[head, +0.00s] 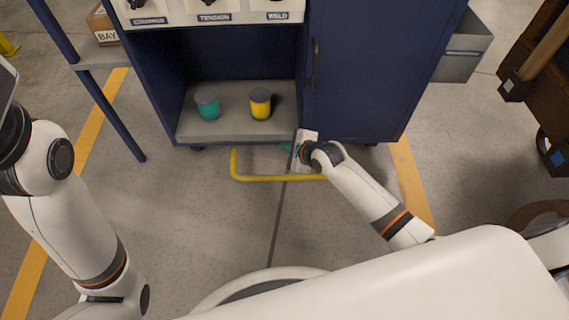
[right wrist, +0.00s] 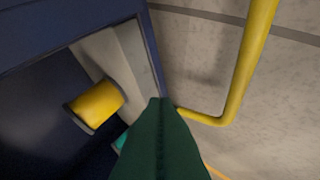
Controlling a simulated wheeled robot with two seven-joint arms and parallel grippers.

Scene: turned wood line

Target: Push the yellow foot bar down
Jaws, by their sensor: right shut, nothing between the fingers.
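The yellow foot bar (head: 265,179) sticks out low in front of the blue cabinet, near the floor. In the right wrist view the bar (right wrist: 238,85) runs down from the top right and bends toward the cabinet. My right gripper (head: 288,147) is at the cabinet's lower front edge, over the area inside the bar. Its dark green fingers (right wrist: 160,102) are shut and empty. In the wrist view they overlap the bar's near end; I cannot tell whether they touch it. Part of the bar is hidden by my right arm. My left gripper is out of view; only its arm shows.
The cabinet (head: 360,70) has an open shelf (head: 232,125) with a teal spool (head: 207,105) and a yellow spool (head: 260,104). A grey bin (head: 463,60) hangs on its right side. A side table (head: 97,58) holds a cardboard box (head: 103,27). The floor before the bar is clear.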

